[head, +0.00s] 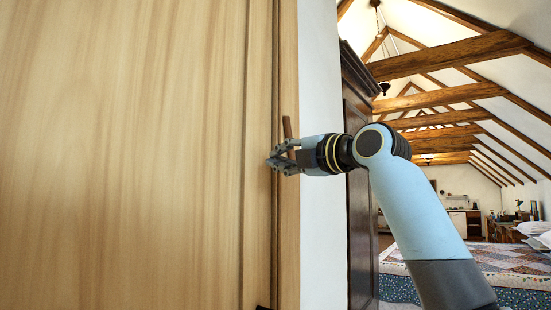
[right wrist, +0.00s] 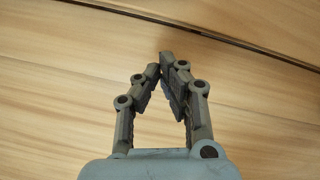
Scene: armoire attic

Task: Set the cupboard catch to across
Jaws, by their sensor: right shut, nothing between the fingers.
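The cupboard door (head: 130,150) is pale wood and fills the left of the head view, closed against its frame (head: 289,240). A small brown bar, apparently the catch (head: 287,127), stands nearly upright, tilted slightly, at the door's right edge; its lower part is hidden behind my gripper. My right gripper (head: 273,162) is at the seam, just below the visible part of the catch, fingers pointing left. In the right wrist view its fingertips (right wrist: 160,66) meet, with nothing seen between them, in front of bare wood. I cannot tell whether it touches the catch. My left gripper is out of view.
A white wall strip (head: 320,240) and a dark wooden armoire (head: 358,200) stand right of the door frame. Beyond, a patchwork bedspread (head: 490,262) lies under the sloped, beamed ceiling. A small dark piece shows at the head view's bottom edge, by the door's seam.

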